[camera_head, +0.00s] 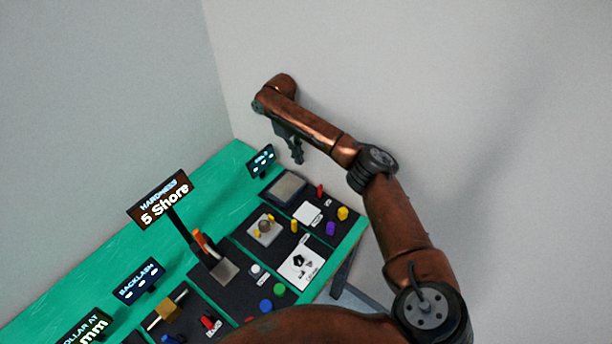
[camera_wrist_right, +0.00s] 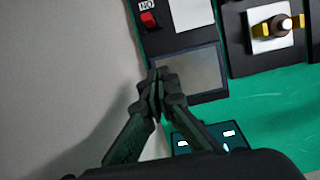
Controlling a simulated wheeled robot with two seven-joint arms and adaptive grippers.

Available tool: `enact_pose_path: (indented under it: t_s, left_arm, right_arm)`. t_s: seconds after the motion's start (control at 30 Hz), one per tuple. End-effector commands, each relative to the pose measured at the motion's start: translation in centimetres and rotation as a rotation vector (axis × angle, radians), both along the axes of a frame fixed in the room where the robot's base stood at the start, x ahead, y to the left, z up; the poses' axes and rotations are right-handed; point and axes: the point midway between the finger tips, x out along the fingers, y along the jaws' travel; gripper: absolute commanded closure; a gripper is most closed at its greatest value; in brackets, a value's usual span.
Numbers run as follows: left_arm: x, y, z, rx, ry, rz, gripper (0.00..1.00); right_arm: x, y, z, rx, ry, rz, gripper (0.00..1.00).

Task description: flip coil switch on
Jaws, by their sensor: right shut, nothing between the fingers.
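A small red switch (camera_head: 319,190) stands on the dark panel at the far right end of the green table, beside a grey plate. In the right wrist view the red switch (camera_wrist_right: 148,20) is near the top, with a small white label next to it; I cannot read the label or tell the switch's position. My right gripper (camera_head: 298,158) hangs above the far end of the table, apart from the switch. In the right wrist view its fingers (camera_wrist_right: 158,82) are shut and empty, in front of the grey plate's edge. My left gripper is not in view.
The grey plate (camera_head: 286,188) lies beside the switch, with a small display (camera_head: 261,161) behind it. A white square (camera_head: 307,214) and coloured blocks (camera_head: 342,213) are nearby. A hardness sign (camera_head: 160,199) stands on a post further left. Walls close off the back.

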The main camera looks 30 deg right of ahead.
Motion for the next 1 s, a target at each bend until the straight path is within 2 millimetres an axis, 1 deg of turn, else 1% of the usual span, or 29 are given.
enact_pose_path:
  t_s: [0.27,0.43,0.57,0.9,1.0]
  left_arm:
    - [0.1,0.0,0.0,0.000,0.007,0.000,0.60]
    - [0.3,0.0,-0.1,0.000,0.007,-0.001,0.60]
    - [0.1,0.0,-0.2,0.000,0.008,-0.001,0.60]
    - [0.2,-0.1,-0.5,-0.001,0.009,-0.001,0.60]
    - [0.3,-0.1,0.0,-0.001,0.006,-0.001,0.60]
  right_arm:
    - [0.6,0.3,-0.4,0.000,0.005,0.003,1.00]
    - [0.5,0.2,-1.5,-0.001,0.008,0.004,1.00]
    - [-0.1,0.0,-3.5,0.000,0.010,0.004,1.00]
    - [-1.7,-0.6,-10.4,0.000,0.010,0.004,1.00]
    - [-2.8,-1.3,-10.0,0.000,0.004,0.005,1.00]
